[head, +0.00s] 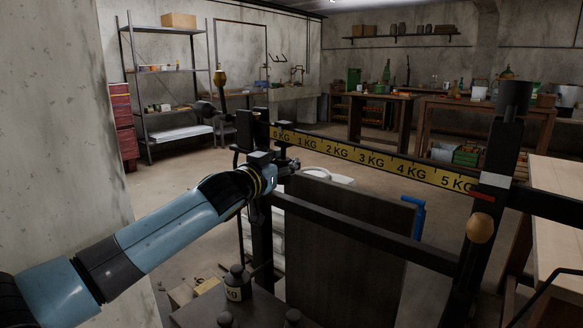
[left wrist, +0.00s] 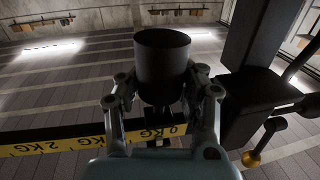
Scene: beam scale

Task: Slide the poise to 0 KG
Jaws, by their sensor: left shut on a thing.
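The yellow scale strip (head: 372,160) runs along the dark beam from 0 KG at the left to 5 KG at the right. My left gripper (head: 270,165) reaches in from the left to the beam's 0 KG end. In the left wrist view, its fingers (left wrist: 160,85) are shut on the poise (left wrist: 163,62), a dark upright cylinder, one finger on each side. The poise stands at the strip by the 0 KG mark, close to a dark block (left wrist: 250,105). In the head view the poise is hard to make out. My right gripper is not in view.
A dark post (head: 480,235) with a pale bracket (head: 492,180) stands at the 5 KG end. A dark panel (head: 345,250) stands below the beam, and a small weight (head: 238,283) sits low beside it. Brass ball (head: 220,77) is left of the beam.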

